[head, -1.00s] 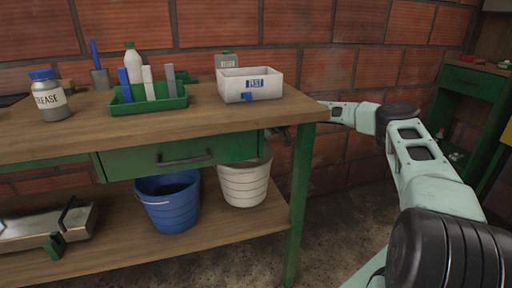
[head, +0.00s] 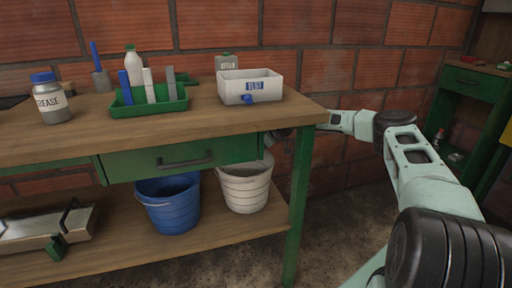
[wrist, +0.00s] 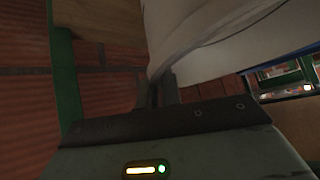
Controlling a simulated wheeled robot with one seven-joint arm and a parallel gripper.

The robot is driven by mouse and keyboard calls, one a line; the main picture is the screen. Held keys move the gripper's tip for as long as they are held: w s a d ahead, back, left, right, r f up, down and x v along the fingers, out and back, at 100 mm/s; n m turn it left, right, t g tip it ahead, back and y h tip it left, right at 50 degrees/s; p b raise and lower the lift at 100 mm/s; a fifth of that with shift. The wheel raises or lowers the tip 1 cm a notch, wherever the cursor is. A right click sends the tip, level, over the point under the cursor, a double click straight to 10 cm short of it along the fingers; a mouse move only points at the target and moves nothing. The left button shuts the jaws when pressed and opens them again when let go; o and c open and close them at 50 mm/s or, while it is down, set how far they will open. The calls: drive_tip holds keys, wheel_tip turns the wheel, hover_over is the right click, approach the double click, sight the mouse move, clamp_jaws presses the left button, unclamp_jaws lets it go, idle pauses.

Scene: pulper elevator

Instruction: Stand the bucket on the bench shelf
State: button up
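A white bucket (head: 245,190) is over the right end of the bench's lower shelf (head: 180,245), under the tabletop, tilted with its right side higher. I cannot tell whether its base touches the shelf. In the wrist view its pale wall (wrist: 220,40) fills the upper middle. My gripper (wrist: 163,92) has its two dark fingers close together at the bucket's edge and appears shut on it. In the head view my gripper is mostly hidden behind the bench's corner and leg. A blue bucket (head: 170,205) stands upright on the shelf, left of the white one.
The green bench leg (head: 299,200) stands just right of the white bucket. A green drawer (head: 180,158) hangs above the buckets. A metal box (head: 45,228) lies at the shelf's left. The tabletop (head: 200,122) holds a white bin (head: 250,88), a green tray (head: 150,105) and a grease jar (head: 50,100).

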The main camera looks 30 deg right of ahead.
drive_tip(key=o, duration=0.3)
drive_tip(key=shift+o, duration=0.2)
drive_tip(key=shift+r+b, duration=0.45)
drive_tip(key=shift+b, duration=0.6)
drive_tip(key=p+v, duration=0.3)
drive_tip(key=v, duration=0.9)
drive_tip(key=shift+r+p, duration=0.2)
drive_tip(key=shift+p, duration=0.2)
